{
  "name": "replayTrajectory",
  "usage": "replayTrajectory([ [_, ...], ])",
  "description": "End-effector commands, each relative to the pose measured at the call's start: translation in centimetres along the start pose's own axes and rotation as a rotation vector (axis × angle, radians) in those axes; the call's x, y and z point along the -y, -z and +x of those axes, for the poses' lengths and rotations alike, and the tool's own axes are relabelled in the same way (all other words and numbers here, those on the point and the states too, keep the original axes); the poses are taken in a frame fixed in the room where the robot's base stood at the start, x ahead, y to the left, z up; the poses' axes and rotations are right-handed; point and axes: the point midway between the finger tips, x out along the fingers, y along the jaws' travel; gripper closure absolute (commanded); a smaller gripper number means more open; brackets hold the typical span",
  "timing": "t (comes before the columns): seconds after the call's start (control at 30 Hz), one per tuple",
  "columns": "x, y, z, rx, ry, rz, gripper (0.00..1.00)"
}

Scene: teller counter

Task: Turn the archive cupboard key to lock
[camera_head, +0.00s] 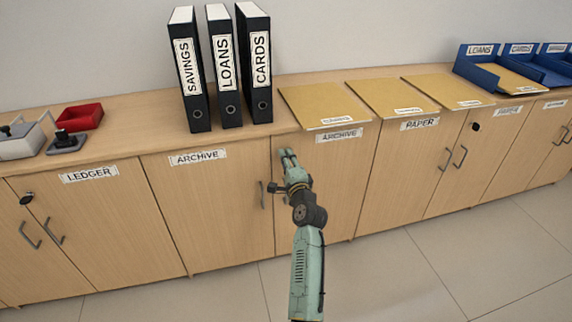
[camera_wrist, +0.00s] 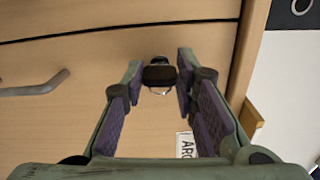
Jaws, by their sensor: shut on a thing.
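The archive cupboard has two pale wood doors, a left one (camera_head: 200,215) and a right one (camera_head: 335,200), each with an ARCHIVE label. My gripper (camera_head: 286,153) is at the upper left of the right door, close to the gap between the doors. In the wrist view my gripper (camera_wrist: 159,74) is shut on the dark bow of the key (camera_wrist: 159,76), one finger on each side. A thin ring shows just below the bow. The key's shaft and the lock are mostly hidden. In the head view the gripper hides the key.
A grey door handle (camera_head: 262,194) is just left of my gripper; it also shows in the wrist view (camera_wrist: 38,88). Black binders (camera_head: 228,105) and tan folders (camera_head: 325,110) are on the countertop above. Other keys are at the ledger (camera_head: 27,198) and paper (camera_head: 476,127) cupboards. The floor is clear.

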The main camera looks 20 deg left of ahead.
Motion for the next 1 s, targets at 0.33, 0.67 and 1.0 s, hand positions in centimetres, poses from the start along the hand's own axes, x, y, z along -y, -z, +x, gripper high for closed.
replayTrajectory([
  [0.33,-0.04,-0.03,0.00,0.000,0.000,-0.088,1.00],
  [0.67,0.00,-0.03,0.00,0.000,0.000,-0.095,1.00],
  [1.0,0.00,-0.02,0.00,0.000,0.000,-0.093,0.58],
])
